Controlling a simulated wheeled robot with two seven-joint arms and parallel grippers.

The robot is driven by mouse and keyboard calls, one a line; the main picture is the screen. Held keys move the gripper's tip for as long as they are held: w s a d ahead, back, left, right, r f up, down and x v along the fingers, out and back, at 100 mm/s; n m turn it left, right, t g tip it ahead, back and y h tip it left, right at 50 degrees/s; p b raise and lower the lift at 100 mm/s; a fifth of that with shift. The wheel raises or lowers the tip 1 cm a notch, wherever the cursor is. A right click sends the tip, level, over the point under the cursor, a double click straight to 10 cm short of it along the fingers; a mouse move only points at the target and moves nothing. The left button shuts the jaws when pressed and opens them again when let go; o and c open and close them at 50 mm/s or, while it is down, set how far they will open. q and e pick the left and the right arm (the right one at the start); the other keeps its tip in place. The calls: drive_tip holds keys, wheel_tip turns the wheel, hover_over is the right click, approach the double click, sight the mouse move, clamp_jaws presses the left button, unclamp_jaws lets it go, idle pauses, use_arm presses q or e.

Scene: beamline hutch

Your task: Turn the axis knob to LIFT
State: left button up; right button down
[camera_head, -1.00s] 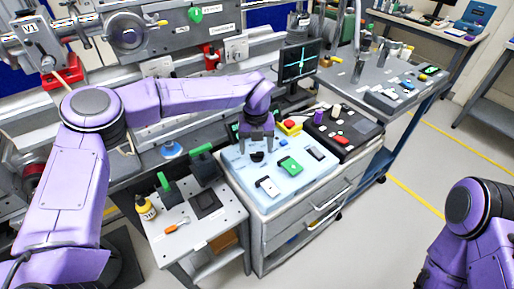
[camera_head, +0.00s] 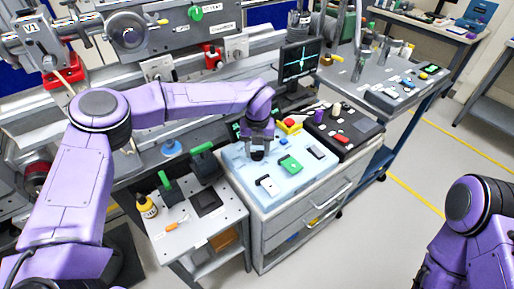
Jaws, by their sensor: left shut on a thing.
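The control panel (camera_head: 237,166) is a pale blue box top on a grey drawer cabinet, in the middle of the head view. My left gripper (camera_head: 258,152) points down over the back left part of this panel. It is shut on the small black axis knob (camera_head: 258,157), which is mostly hidden between the fingers. The knob's pointer and the LIFT mark are too small or covered to read. My right arm shows at the lower right, but its gripper is out of view.
The panel also bears a green block (camera_head: 290,165), a white switch plate (camera_head: 267,186) and a dark plate (camera_head: 316,151). A black control box (camera_head: 345,135) stands to the right, a monitor (camera_head: 298,61) behind. A small table (camera_head: 187,245) with tools stands to the left.

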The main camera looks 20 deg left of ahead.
sight(256, 152)
use_arm(q)
drive_tip(key=m+p, duration=0.1)
drive_tip(key=m, duration=0.2)
drive_tip(key=shift+a+r+m+p, duration=0.1)
drive_tip(key=shift+m+p, duration=0.8)
drive_tip(key=shift+m, duration=1.1)
drive_tip(key=o, duration=1.1)
drive_tip(key=shift+c, duration=0.2)
wheel_tip(256, 152, up, 10)
drive_tip(key=b, duration=0.2)
drive_tip(key=shift+r, duration=0.2)
